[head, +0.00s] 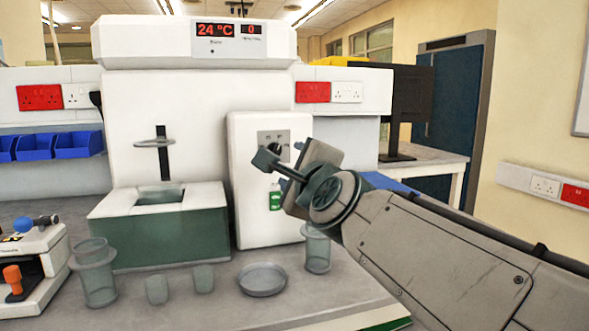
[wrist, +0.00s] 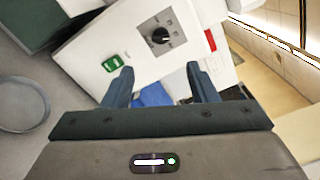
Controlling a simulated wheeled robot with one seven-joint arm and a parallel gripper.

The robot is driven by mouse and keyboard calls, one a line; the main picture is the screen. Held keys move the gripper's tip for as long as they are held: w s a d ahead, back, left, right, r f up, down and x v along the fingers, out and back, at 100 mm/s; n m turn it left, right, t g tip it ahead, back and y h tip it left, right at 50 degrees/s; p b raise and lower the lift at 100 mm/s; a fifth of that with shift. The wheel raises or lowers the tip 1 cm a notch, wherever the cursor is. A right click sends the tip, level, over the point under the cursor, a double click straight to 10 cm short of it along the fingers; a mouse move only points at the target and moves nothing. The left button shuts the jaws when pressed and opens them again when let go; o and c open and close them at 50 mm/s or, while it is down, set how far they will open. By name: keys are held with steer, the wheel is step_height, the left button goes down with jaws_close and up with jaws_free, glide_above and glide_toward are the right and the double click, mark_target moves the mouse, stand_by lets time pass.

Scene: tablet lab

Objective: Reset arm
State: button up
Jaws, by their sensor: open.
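My gripper (head: 274,168) is at the end of my arm, which reaches in from the lower right in the head view. It is raised above the bench, in front of the white control box (head: 245,205). In the wrist view my gripper's two fingers (wrist: 160,85) are spread apart with nothing between them. The control box (wrist: 125,40), with its dark knob and green switch, shows beyond the fingers, tilted in that view.
A glass dish (head: 262,279), a clear beaker (head: 317,248) and two small cups (head: 157,289) stand on the bench. A larger vessel (head: 97,272) is at left, near a white device (head: 30,262). The green-fronted bath (head: 165,240) stands behind them.

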steer(key=s+d+f+n+g+h+p, duration=0.2)
steer(key=s+d+f+n+g+p, duration=0.4)
steer(key=s+n+p, duration=0.3)
steer(key=s+d+f+n+g+h+p, duration=0.3)
steer(key=s+d+f+n+g+p, duration=0.4)
steer(key=s+n+p, duration=0.3)
steer(key=s+d+g+p, duration=0.1)
steer(key=p, duration=0.2)
steer(key=shift+d+n+g, duration=0.25)
steer(key=shift+n+g, duration=0.05)
steer(key=c, duration=0.4)
steer(key=shift+o, duration=0.2)
steer(key=shift+a, duration=0.1)
